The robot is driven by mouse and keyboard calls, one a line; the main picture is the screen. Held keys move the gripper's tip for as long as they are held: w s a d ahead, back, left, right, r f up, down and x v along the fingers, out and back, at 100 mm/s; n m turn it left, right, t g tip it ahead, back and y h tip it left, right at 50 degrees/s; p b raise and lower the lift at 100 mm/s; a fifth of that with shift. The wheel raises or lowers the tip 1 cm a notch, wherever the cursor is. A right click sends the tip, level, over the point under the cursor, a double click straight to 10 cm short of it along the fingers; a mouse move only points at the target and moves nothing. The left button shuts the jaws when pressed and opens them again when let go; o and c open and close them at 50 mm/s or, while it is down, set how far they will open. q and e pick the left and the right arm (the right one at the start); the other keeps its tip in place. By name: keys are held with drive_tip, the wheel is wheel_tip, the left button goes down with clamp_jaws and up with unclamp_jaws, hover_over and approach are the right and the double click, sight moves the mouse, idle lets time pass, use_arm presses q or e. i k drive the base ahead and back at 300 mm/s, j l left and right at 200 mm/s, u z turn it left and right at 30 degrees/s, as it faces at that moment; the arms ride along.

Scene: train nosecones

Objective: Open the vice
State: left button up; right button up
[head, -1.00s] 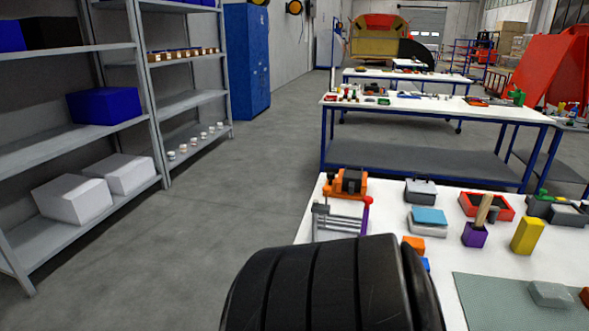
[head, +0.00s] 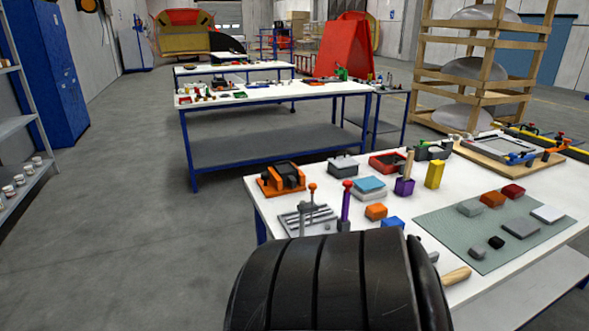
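On the near white table, an orange and black block-like device (head: 283,178) sits at the far left corner. It looks like a vice, but I cannot make out its jaws or whether they are apart. Just in front of it lies a grey ribbed metal piece (head: 303,220) with upright rods near it. One rod is purple with a red knob (head: 346,205), another has an orange knob (head: 312,196). Neither of my grippers is in view.
The near white table (head: 262,209) also holds a green-grey mat (head: 450,228) with several small blocks, a purple holder (head: 404,187), a yellow block (head: 434,174) and a wooden board (head: 478,155). Another work table (head: 285,101) stands behind. Open floor lies to the left.

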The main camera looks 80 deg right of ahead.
sight(265, 177)
drive_tip(key=i+l+z, duration=0.2)
drive_tip(key=z, duration=0.25)
drive_tip(key=i+z, duration=0.65)
drive_tip(key=z, duration=0.2)
drive_tip(key=i+z, duration=0.4)
drive_tip(key=i+l+z, duration=0.15)
drive_tip(key=i+z, duration=0.25)
drive_tip(key=i+l+z, duration=0.1)
drive_tip(key=i+z, duration=0.5)
drive_tip(key=z, duration=0.15)
drive_tip(key=i+j+z, duration=0.15)
drive_tip(key=i+z, duration=0.25)
